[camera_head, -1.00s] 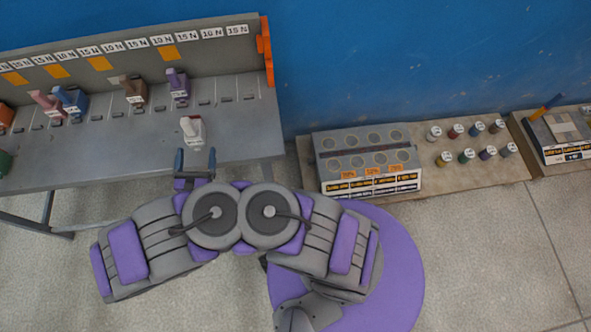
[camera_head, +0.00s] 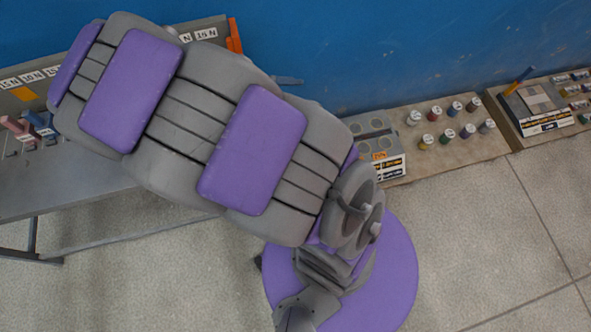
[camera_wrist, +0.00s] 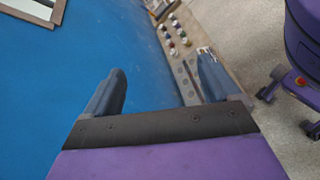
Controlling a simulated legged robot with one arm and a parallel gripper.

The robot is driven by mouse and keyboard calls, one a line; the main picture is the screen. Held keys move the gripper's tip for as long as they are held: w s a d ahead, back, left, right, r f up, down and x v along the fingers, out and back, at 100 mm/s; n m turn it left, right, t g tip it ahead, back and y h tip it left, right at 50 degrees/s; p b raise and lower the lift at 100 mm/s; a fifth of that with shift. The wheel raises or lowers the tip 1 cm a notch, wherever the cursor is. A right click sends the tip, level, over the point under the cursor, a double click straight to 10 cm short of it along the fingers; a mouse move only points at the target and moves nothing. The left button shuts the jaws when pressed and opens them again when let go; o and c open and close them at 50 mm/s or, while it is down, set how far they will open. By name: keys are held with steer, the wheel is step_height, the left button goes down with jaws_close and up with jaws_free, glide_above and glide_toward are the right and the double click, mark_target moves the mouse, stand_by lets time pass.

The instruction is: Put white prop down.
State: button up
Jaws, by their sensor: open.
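The white prop is not visible in either view now; my arm covers the part of the grey bench (camera_head: 62,195) where it stood earlier. My gripper (camera_wrist: 161,68) is open in the wrist view, its two blue-grey fingers apart with nothing between them. In the head view, only a blue-grey fingertip of my gripper (camera_head: 288,81) shows beyond my arm, close to the blue wall. A pink prop (camera_head: 18,128) and a blue prop (camera_head: 40,124) stand at the left of the bench.
The blue wall (camera_head: 400,50) runs behind everything. A grey block with round holes (camera_head: 372,128) stands right of my arm, partly hidden. Several small coloured cylinders (camera_head: 446,136) stand beside it. A box with a blue-and-orange stick (camera_head: 540,106) is farther right.

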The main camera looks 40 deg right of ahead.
steer(key=s+a+r+m+y, duration=0.1)
steer(key=s+a+m+y, duration=0.2)
steer(key=s+y, duration=0.3)
steer(key=s+a+r+m+t+y, duration=0.1)
steer(key=s+a+m+y, duration=0.3)
steer(key=s, duration=0.5)
steer(key=shift+s+a+r+y, duration=0.3)
steer(key=shift+a+r+y, duration=0.5)
steer(key=shift+a+y, duration=0.4)
